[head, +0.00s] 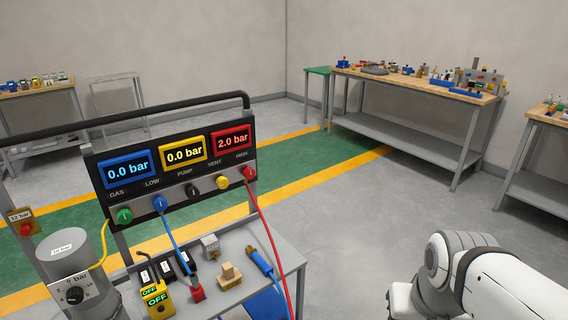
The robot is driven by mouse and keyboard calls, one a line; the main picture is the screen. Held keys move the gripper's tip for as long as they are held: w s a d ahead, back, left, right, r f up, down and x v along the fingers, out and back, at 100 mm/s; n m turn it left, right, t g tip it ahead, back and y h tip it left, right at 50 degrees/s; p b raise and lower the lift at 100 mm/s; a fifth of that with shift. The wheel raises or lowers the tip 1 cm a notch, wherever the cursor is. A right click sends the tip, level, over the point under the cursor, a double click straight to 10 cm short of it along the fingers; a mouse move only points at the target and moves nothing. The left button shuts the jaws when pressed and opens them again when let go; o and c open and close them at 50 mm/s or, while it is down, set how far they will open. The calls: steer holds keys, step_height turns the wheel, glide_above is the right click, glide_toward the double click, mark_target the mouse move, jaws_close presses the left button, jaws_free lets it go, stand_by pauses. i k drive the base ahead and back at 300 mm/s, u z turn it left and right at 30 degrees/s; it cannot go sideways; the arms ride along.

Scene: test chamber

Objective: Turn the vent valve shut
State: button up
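The vent valve is a round yellow knob (222,182) on the lower row of a dark panel (150,192), under the label VENT. It sits between the black PUMP knob (193,191) and the red HIGH knob (249,173). I cannot tell its handle position at this size. The displays above read 0.0 bar on blue (128,170), 0.0 bar on yellow (184,152) and 2.0 bar on red (231,140). White links of my arm show at the lower right, well apart from the panel. My gripper is not in view.
A blue hose (178,245) and a red hose (268,228) hang from the panel over a grey bench (288,252) with small parts. A grey cylinder (66,250) stands at left. A black rail (130,113) runs above the panel. Floor right of the bench is clear.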

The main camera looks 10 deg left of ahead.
mark_target(222, 182)
steer(key=i, duration=1.1)
steer(key=u, duration=0.5)
